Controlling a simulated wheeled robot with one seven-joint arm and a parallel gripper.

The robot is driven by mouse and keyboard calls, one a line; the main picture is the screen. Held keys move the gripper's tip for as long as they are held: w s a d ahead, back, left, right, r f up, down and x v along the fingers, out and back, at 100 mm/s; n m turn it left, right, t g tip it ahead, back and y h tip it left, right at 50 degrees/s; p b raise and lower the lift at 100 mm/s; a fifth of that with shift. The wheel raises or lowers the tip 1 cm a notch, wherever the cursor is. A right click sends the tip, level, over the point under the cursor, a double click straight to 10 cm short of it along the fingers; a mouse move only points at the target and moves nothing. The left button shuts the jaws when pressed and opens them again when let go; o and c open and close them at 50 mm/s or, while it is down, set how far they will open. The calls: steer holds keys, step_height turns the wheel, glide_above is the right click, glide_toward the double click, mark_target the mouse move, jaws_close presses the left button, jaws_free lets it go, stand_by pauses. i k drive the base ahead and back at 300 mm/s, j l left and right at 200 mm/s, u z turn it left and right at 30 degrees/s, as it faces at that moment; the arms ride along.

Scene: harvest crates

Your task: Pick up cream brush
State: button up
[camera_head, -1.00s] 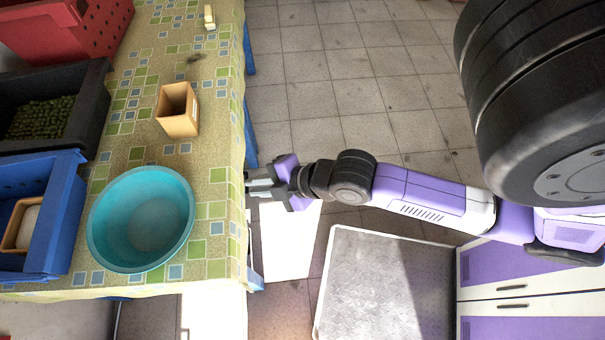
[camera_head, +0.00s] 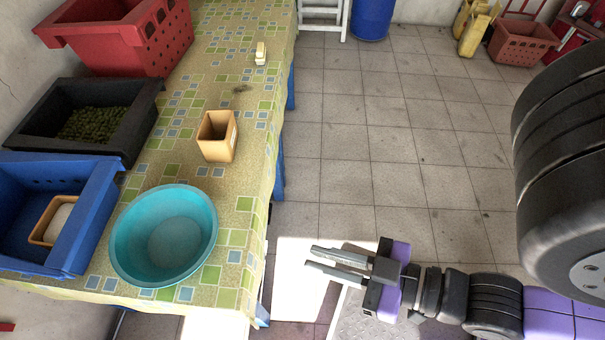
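A small cream brush (camera_head: 261,53) lies on the patterned tablecloth near the table's right edge, towards the far end. It is small in the picture, so its bristles are hard to make out. My gripper (camera_head: 310,258) is off the table, over the floor to the right of the table's near end. Its two grey fingers point left with a narrow gap between them, and nothing is held. The brush is well apart from it, farther up the table.
On the table (camera_head: 205,75) are a teal basin (camera_head: 128,246), a tan box (camera_head: 217,150), a red crate (camera_head: 120,45), a black crate (camera_head: 35,142) of green produce and a blue crate (camera_head: 92,220). Tiled floor is open right of the table. A blue barrel (camera_head: 371,18) stands far off.

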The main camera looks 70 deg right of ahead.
mark_target(261, 49)
steer(key=z, duration=1.25)
